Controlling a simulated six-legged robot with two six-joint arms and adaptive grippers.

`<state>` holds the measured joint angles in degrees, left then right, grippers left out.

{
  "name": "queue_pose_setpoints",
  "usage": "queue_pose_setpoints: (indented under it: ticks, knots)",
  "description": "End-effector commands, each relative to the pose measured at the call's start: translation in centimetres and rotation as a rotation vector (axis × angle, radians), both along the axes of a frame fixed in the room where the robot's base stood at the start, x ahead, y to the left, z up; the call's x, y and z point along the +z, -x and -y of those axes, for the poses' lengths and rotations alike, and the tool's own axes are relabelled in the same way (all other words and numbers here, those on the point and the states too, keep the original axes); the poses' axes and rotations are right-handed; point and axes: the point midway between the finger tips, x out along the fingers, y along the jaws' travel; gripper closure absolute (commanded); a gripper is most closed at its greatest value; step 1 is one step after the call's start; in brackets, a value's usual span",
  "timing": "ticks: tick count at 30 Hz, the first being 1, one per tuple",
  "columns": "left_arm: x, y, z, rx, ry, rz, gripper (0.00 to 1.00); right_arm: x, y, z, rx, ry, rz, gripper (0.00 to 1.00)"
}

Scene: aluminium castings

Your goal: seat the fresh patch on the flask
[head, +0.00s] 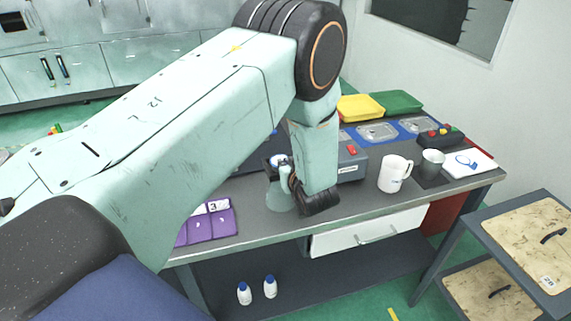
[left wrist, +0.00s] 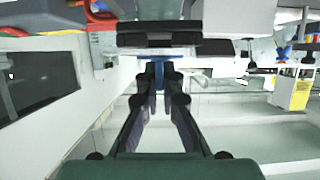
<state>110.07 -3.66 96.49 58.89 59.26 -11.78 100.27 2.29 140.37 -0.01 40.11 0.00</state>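A pale, translucent conical flask (head: 279,196) stands on the grey bench near its front edge, in the middle of the head view. My left gripper (head: 284,168) is at the flask's upper part, coming from the right, and partly hides it. A small white and blue piece (head: 276,160), which looks like the patch, shows at the fingertips above the flask. In the left wrist view my left gripper (left wrist: 162,82) has its fingers closed in on a blue piece (left wrist: 160,74). I cannot tell whether this piece touches the flask. My right gripper is not in view.
A purple numbered case (head: 208,226) lies left of the flask. Yellow (head: 360,108) and green (head: 398,102) trays lie behind. My left arm hides the bench's left part.

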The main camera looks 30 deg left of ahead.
Motion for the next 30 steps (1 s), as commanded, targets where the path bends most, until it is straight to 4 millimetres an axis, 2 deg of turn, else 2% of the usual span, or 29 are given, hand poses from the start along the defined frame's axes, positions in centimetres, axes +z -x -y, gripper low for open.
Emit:
queue_pose_setpoints:
  ticks: [28, 30]
  knots:
    - [-2.2, 0.0, 0.0, 0.0, 0.0, 0.0, 1.0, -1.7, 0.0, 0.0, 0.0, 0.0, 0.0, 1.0]
    - [-2.1, 0.0, 0.0, 0.0, 0.001, -0.001, 0.89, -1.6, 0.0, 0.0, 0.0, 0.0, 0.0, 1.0]
